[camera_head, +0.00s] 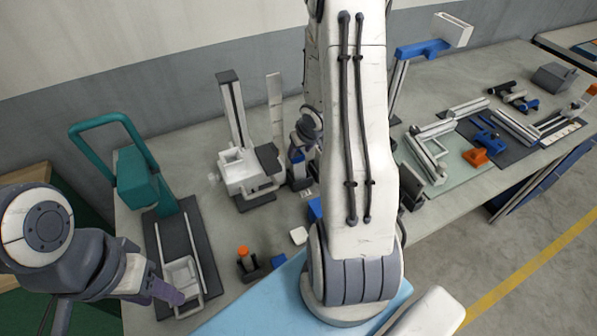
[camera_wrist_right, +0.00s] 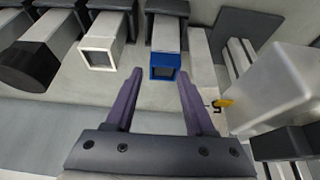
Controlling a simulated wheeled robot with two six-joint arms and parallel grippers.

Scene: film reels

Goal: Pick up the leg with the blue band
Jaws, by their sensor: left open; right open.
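The leg with the blue band (camera_wrist_right: 163,66) shows in the right wrist view, its square blue-banded end facing me and its grey shaft running back into a dark holder. My right gripper (camera_wrist_right: 159,84) is open, with its two purple fingers spread just short of the blue end, one to each side in the picture. I see no contact. My left gripper (camera_head: 168,291) is at the lower left of the head view, empty, over the dark base of the teal press.
Beside the blue-banded leg are a white-banded leg (camera_wrist_right: 98,56) and a black-capped leg (camera_wrist_right: 28,66). A bulky grey block (camera_wrist_right: 275,92) and a small yellow piece (camera_wrist_right: 222,103) are close on the right. The teal press (camera_head: 140,180) stands on the bench's left.

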